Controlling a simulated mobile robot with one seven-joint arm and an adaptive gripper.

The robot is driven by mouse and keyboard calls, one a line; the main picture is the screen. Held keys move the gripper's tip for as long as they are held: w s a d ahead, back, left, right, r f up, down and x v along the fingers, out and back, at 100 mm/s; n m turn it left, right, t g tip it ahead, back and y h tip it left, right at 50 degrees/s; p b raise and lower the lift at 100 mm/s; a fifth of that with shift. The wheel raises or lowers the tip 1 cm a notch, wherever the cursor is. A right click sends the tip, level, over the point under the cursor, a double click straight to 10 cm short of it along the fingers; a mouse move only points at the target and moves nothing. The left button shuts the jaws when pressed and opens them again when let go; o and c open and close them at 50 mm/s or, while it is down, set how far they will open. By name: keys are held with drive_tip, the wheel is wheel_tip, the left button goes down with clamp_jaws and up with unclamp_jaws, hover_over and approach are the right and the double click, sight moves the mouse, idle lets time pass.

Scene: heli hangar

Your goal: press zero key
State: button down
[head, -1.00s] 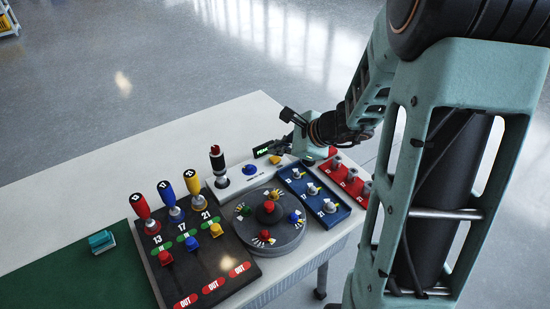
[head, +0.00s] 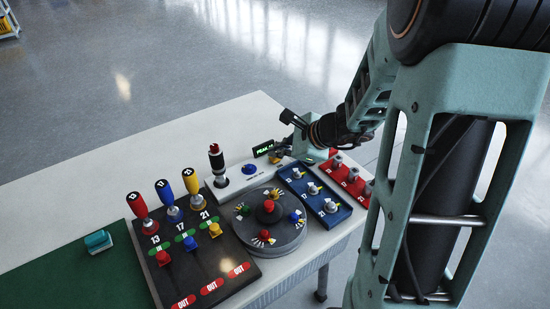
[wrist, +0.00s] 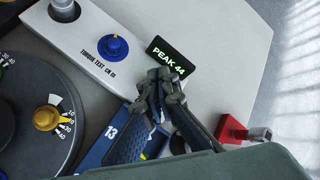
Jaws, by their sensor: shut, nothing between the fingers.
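The white torque test panel (wrist: 78,52) carries a blue knob (wrist: 112,46) and a small black display (wrist: 168,58) that reads "PEAK 44" in green. The display also shows in the head view (head: 263,148). My gripper (wrist: 160,84) is shut and empty, with its fingertips over the panel just below the display in the wrist view. In the head view my gripper (head: 281,155) is at the panel's far end. No key marked zero can be read; the spot under the fingertips is hidden, and contact there cannot be told.
A round grey dial plate (head: 290,232) and a blue switch block (head: 334,217) lie close to the panel. A red block (head: 345,174) is to the right. A black lever board (head: 212,258) stands left. The white table (head: 120,165) is bare at the back.

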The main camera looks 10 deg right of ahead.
sight(277, 159)
drive_tip(key=shift+f+b, duration=0.3)
idle(0.5)
drive_tip(key=shift+r+p, duration=0.65)
drive_tip(key=shift+r, duration=0.2)
wheel_tip(277, 159, up, 5)
drive_tip(key=p, duration=0.4)
drive_tip(key=shift+r, duration=0.1)
idle(0.5)
